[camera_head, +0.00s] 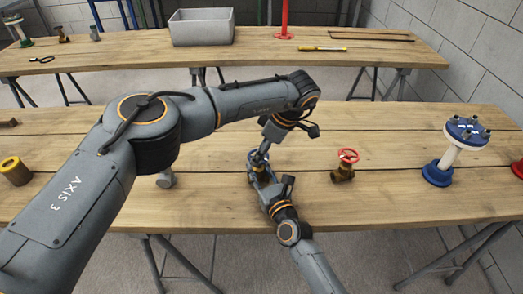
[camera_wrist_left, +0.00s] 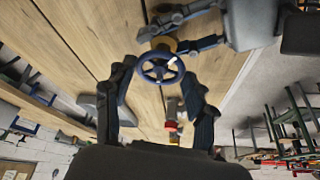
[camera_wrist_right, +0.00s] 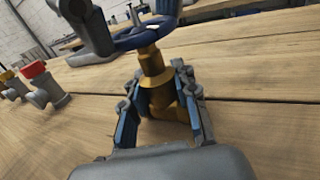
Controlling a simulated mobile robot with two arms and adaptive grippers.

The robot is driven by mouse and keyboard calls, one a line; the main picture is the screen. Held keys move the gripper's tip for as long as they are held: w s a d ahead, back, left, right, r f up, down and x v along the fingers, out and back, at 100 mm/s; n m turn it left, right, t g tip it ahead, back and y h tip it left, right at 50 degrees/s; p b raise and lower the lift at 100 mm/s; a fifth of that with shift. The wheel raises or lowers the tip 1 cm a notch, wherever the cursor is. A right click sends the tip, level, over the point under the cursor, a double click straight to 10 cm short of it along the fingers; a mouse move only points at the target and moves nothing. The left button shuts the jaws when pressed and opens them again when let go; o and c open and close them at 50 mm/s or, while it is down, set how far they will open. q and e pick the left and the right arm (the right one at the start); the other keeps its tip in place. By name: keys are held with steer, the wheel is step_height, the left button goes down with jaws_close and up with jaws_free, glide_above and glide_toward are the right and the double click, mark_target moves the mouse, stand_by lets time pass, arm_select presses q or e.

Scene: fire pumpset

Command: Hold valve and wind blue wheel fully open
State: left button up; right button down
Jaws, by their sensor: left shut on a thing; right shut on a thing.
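The blue wheel (camera_wrist_left: 160,70) sits on a brass valve (camera_wrist_right: 158,88) that stands upright on the near wooden table. My left gripper (camera_head: 264,152) reaches down from above, its fingers on either side of the blue wheel in the left wrist view (camera_wrist_left: 158,80), shut on it. My right gripper (camera_head: 262,178) comes in low from the front. In the right wrist view its fingers (camera_wrist_right: 160,100) are shut on the brass body below the wheel. In the head view the grippers mostly hide the valve and wheel.
A brass valve with a red wheel (camera_head: 345,166) stands to the right, and a blue-flanged white pipe (camera_head: 446,155) beyond it. A grey fitting (camera_head: 166,180) is partly behind my left arm. A yellow-topped cylinder (camera_head: 15,171) stands far left. A grey bin (camera_head: 201,28) is on the back table.

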arm_select(q)
steer(key=shift+w+n+g, duration=0.15)
steer(key=shift+n+g, duration=0.3)
steer(key=shift+n, duration=0.7)
steer(key=shift+w+n+g, duration=0.1)
steer(key=shift+n+g, duration=0.35)
steer(key=shift+n, duration=0.7)
steer(key=shift+a, duration=0.1)
steer(key=o, duration=1.2)
step_height(320, 180, up, 10)
steer(key=shift+c, duration=0.3)
